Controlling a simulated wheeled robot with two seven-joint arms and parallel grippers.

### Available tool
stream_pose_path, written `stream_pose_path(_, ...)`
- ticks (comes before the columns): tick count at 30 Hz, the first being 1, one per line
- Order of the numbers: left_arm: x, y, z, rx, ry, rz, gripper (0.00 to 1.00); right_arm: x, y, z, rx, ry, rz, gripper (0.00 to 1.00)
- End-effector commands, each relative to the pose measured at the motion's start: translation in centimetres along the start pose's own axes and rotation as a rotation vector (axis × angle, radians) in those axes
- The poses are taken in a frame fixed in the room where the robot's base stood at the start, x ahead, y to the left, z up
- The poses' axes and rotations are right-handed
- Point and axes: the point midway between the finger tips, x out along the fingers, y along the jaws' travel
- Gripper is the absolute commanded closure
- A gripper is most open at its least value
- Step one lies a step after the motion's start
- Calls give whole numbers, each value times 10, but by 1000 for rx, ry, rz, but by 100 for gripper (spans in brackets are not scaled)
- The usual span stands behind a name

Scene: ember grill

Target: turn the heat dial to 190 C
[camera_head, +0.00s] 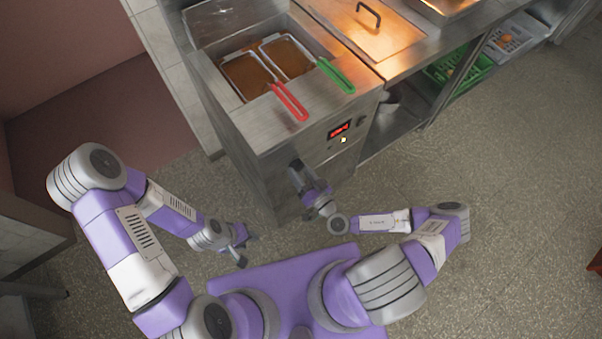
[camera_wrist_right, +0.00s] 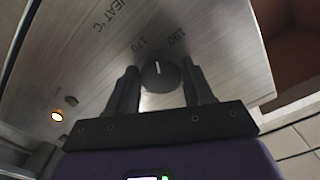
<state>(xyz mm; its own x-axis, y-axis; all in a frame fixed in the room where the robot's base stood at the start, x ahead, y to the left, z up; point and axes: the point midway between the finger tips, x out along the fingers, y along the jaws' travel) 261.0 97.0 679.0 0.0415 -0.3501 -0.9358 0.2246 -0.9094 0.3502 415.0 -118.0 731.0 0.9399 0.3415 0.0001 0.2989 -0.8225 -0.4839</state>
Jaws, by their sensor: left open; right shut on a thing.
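The heat dial (camera_wrist_right: 160,75) is a dark round knob with a white pointer line, on the brushed metal panel of the fryer. Printed marks 170 and 190 and the words HEAT °C show around it in the right wrist view. The white line points between 170 and 190. My right gripper (camera_wrist_right: 161,84) is shut on the dial, one finger on each side. In the head view my right gripper (camera_head: 298,168) is at the fryer's front and hides the dial. My left gripper (camera_head: 246,250) is open and empty, low and left of the fryer.
The fryer (camera_head: 240,120) holds two baskets of brown oil, with a red handle (camera_head: 289,102) and a green handle (camera_head: 336,75). A metal counter stands to the right.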

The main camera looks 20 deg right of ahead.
Motion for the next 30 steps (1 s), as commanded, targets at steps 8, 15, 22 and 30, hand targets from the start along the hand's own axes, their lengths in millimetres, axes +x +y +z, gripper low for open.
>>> stream_pose_path(8,9,-3,0,0,0,0,57,0,-1,0,250,3,-1,79)
stream_pose_path(15,14,-5,-1,0,0,0,57,0,-2,-1,418,3,-1,79)
stream_pose_path(22,16,-6,-1,0,0,0,57,0,-2,-1,515,3,-1,79)
stream_pose_path(30,17,-6,-1,0,0,0,57,1,-3,-2,556,3,-2,79)
